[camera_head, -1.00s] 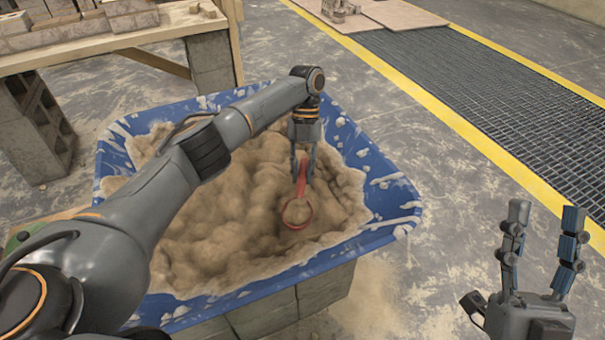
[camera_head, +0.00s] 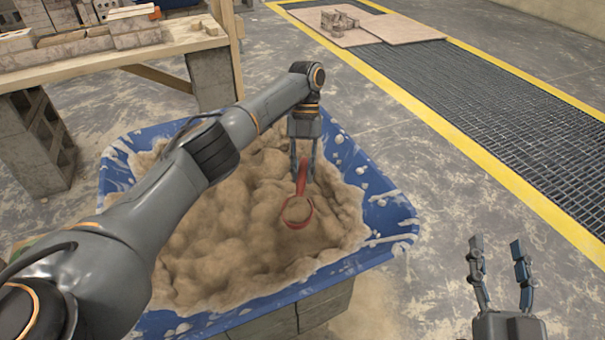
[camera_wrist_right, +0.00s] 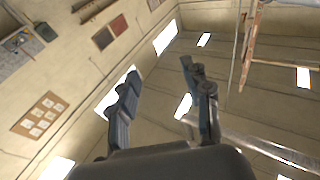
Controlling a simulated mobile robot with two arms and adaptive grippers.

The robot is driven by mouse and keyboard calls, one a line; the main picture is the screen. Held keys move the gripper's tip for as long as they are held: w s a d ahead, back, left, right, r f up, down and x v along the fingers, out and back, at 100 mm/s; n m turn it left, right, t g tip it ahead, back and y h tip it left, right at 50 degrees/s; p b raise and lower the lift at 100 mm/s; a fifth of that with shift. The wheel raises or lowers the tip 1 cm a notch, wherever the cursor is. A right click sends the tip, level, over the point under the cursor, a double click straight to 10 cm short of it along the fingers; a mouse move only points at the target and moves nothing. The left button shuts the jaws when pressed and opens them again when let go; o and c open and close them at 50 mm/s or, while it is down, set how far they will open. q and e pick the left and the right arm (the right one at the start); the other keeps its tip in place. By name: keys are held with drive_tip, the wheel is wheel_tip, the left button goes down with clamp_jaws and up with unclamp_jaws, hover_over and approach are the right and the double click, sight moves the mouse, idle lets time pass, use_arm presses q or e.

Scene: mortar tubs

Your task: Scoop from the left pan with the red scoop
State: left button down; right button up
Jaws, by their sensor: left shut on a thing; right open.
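A blue pan (camera_head: 388,214) full of lumpy tan mortar (camera_head: 235,225) stands on grey blocks in the middle of the head view. My left gripper (camera_head: 302,178) points down over the right part of the mortar and is shut on the handle of the red scoop (camera_head: 301,186). The scoop's round bowl is toward me, with tan mortar in it, at the mortar's surface; I cannot tell how deep it sits. My right gripper (camera_head: 498,245) is open and empty, pointing up to the right of the pan. In the right wrist view its two fingers (camera_wrist_right: 158,85) are spread with nothing between them.
A wooden bench (camera_head: 125,52) with bricks on it stands at the back left, on grey blocks (camera_head: 37,143). A floor grating (camera_head: 500,105) with yellow edges runs along the right. Boards (camera_head: 385,25) with small bricks lie at the back. The floor right of the pan is clear.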

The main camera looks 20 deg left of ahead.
use_arm(q)
drive_tip(key=shift+r, duration=0.55)
drive_tip(key=shift+w+r+p, duration=0.15)
drive_tip(key=shift+r+p, duration=0.7)
drive_tip(key=shift+r, duration=0.3)
use_arm(e)
wheel_tip(320, 180, down, 10)
drive_tip(key=s+d+g+h, duration=0.1)
drive_tip(key=d+g+h, duration=0.1)
drive_tip(key=g, duration=0.4)
drive_tip(key=shift+s, duration=0.2)
